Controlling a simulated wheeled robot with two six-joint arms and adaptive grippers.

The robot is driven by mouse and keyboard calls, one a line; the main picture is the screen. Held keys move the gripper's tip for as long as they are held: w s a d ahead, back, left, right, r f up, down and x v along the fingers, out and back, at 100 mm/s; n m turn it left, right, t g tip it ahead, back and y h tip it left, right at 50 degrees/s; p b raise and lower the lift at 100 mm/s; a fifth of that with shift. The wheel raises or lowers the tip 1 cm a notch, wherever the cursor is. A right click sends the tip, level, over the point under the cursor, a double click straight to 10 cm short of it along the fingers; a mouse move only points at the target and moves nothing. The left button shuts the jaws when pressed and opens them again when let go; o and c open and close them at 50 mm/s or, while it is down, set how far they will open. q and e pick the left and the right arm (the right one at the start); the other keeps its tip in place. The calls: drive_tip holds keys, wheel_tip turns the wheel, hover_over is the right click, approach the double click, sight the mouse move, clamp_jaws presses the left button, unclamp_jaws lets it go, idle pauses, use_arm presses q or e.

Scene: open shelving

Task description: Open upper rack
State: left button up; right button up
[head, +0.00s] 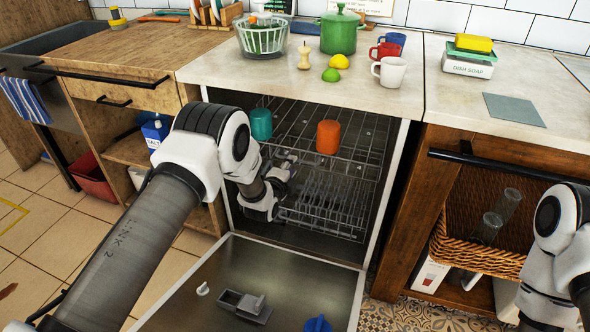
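The dishwasher stands open under the counter, with its door (215,265) folded down. The upper rack (355,152) is a wire rack inside the cavity, with a teal cup (261,124) and an orange cup (328,137) on it. My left gripper (288,166) is inside the dishwasher opening, at the rack's left front and below the teal cup. Its fingers are small and partly hidden, so I cannot tell if they are open or touch the rack. My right arm is at the right edge; its gripper is out of view.
A lower wire rack (325,212) sits beneath. The open door carries a grey piece (244,306) and a blue knob-like part (317,324). Mugs, a green pot (339,33) and a glass bowl (262,38) stand on the counter above. A wicker basket (480,258) is at the right.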

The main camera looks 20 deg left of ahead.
use_arm(q)
drive_tip(key=w, duration=0.2)
drive_tip(key=w+f+b, duration=0.1)
drive_tip(key=w, duration=0.1)
drive_tip(key=shift+w+d+f, duration=0.1)
drive_tip(key=shift+w, duration=0.1)
clamp_jaws()
drive_tip(key=shift+s, duration=0.1)
